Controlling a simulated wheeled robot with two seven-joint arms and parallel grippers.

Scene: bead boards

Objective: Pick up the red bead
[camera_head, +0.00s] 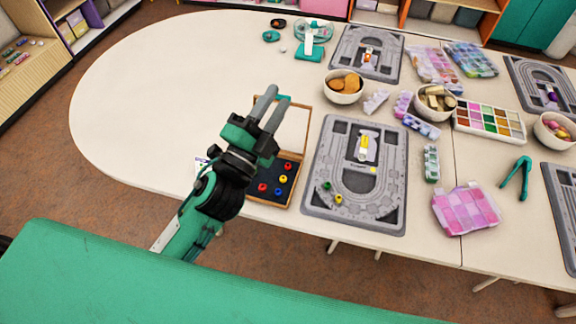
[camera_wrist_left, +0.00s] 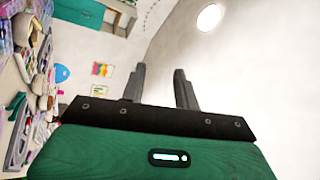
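Two red beads show in the head view, one at the left (camera_head: 262,187) and one at the upper right (camera_head: 287,166) of the dark pad in the wooden tray (camera_head: 304,132). My left forearm and gripper hide part of the tray. In the left wrist view the open fingers (camera_wrist_left: 160,72) face a pale wall and ceiling, and no bead shows. My right gripper is not in view.
A grey bead board (camera_head: 313,200) with a green bead (camera_head: 326,186) and a yellow bead (camera_head: 338,198) lies right of the tray. Bowls (camera_head: 343,97), a palette (camera_head: 490,120) and teal tweezers (camera_head: 517,179) stand further right. The table's left part is clear.

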